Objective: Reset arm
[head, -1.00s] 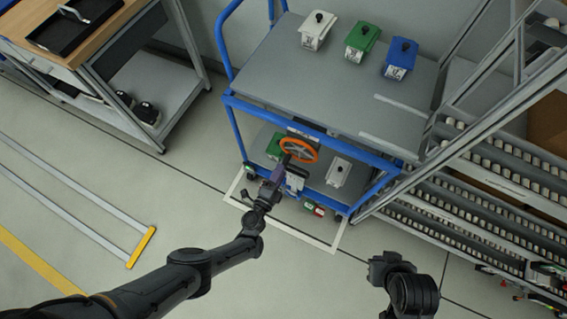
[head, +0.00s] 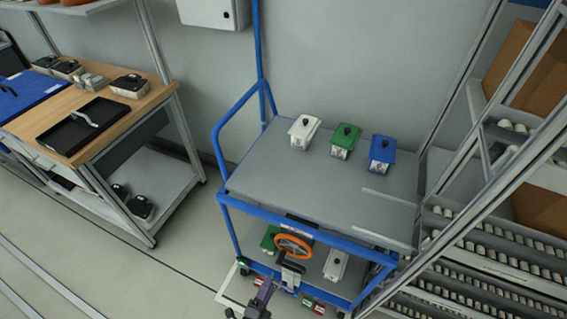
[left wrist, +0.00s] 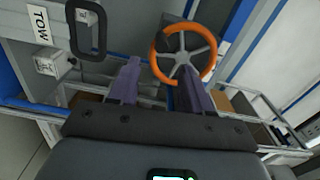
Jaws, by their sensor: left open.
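My left gripper (head: 264,292) is low in the head view, in front of the blue-framed cart (head: 262,207). In the left wrist view its two purple fingers (left wrist: 160,82) are spread apart with nothing between them. An orange handwheel (head: 293,246) is on the front of the cart, just beyond the gripper. It also shows in the left wrist view (left wrist: 211,62), where the right finger overlaps its lower part; I cannot tell whether they touch. My right gripper is out of view.
White (head: 304,132), green (head: 345,141) and blue (head: 382,154) boxes stand on the cart's top shelf. A white box (head: 336,265) and a green one (head: 269,239) are below. A workbench (head: 139,107) stands left, racks of parts right. Floor between bench and cart is clear.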

